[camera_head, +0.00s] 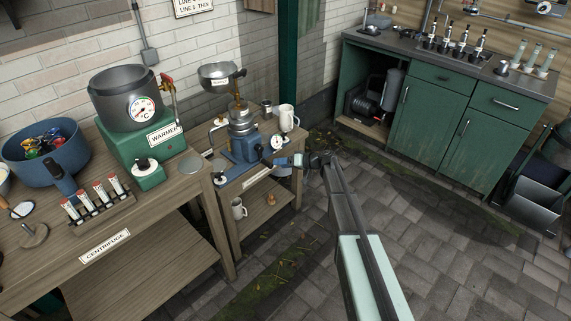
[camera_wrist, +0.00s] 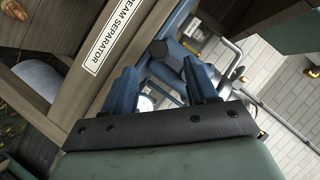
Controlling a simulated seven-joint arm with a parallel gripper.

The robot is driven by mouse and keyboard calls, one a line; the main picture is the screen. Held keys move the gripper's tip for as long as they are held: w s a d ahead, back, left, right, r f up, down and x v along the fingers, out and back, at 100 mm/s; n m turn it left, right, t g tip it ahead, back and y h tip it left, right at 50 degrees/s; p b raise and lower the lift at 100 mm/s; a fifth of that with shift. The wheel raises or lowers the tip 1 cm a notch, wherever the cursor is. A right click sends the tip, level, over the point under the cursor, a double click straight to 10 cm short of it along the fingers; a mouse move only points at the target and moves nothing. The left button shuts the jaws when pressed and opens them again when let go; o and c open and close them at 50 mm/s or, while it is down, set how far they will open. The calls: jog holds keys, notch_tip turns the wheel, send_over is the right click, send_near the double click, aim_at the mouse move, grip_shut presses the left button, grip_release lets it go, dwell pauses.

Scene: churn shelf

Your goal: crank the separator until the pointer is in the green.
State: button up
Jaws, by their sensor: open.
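The cream separator stands on a small wooden table, with a blue base (camera_head: 243,150), a brass column and a steel bowl (camera_head: 219,76) on top. A small round white dial (camera_head: 278,142) sits at its right side; its pointer and any green zone are too small to read. My gripper (camera_head: 297,160) is just right of the separator, by the table's front edge. In the wrist view my gripper (camera_wrist: 163,75) has its two blue fingers apart. A dark knob-like part (camera_wrist: 158,50) shows near the fingertips; I cannot tell whether it is the crank handle or whether they touch it.
The table front carries a cream separator label (camera_wrist: 104,37). A green warmer (camera_head: 150,150) with a dark pot and a centrifuge bench (camera_head: 165,245) stand to the left.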

aim_at(269, 164)
jog(key=shift+x, duration=3.3)
jog(key=shift+w+a+f, duration=0.1)
jog(key=shift+a+f, duration=0.05)
jog(key=shift+a, duration=0.1)
jog(key=c, duration=1)
